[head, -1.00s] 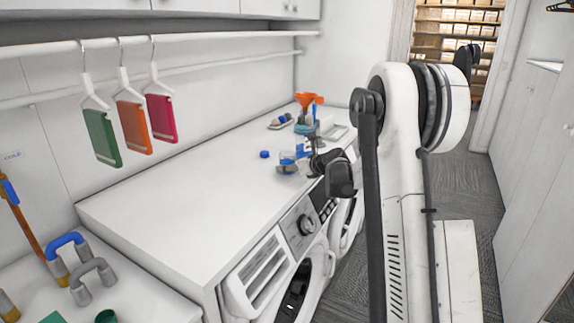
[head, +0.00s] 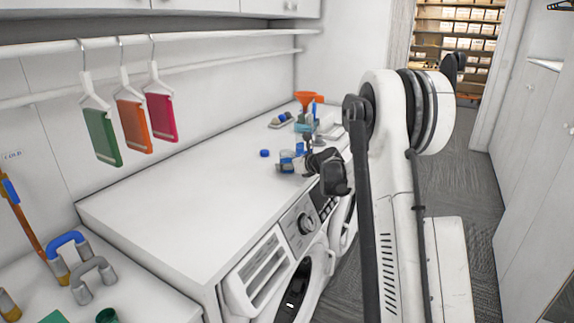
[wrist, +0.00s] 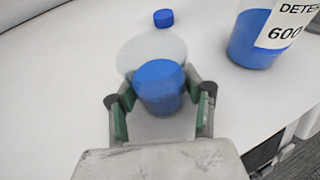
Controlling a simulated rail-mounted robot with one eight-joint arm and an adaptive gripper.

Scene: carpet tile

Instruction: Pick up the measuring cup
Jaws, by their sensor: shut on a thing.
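The measuring cup (wrist: 151,49) is a clear, frosted-looking vessel with blue contents in the wrist view. It sits between the green-padded fingers of my gripper (wrist: 159,98), which is shut on it with a finger at each side. In the head view the small cup (head: 286,161) shows on the white counter, with my dark gripper (head: 303,163) reaching it from the right. The gripper partly hides it there. I cannot tell whether its base touches the counter.
A detergent container (wrist: 252,42) with blue liquid and a "600" label stands close on the right. A blue cap (wrist: 163,18) lies beyond the cup. An orange funnel (head: 305,98) stands farther back. The counter's left part (head: 190,190) is clear.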

